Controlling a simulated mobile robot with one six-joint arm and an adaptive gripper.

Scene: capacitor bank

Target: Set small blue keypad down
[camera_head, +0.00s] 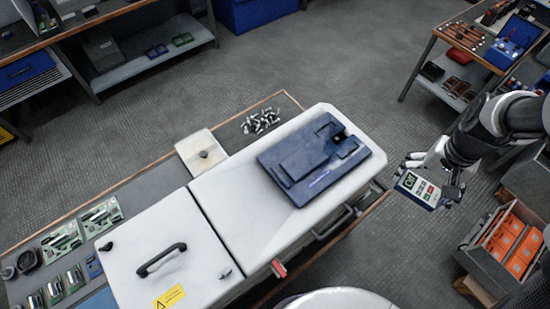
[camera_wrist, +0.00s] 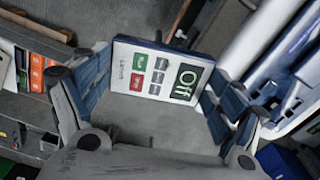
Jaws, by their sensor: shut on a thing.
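The small blue keypad (camera_head: 417,189) has a white face with a dark display, and is held in my gripper (camera_head: 432,180) at the right of the head view. In the wrist view the keypad (camera_wrist: 160,72) shows its face, a display reading "Off", and green, red and grey buttons. My gripper (camera_wrist: 150,95) is shut on it, with one finger at each side. The keypad is in the air, to the right of the white cabinet and apart from it. Its back is hidden.
A white cabinet (camera_head: 225,190) with a dark blue panel (camera_head: 314,160) on top stands on a workbench at the centre. Loose small parts (camera_head: 262,121) lie behind it. A crate with orange boxes (camera_head: 512,243) stands at lower right. A tool table (camera_head: 480,45) is at upper right. Open floor lies between.

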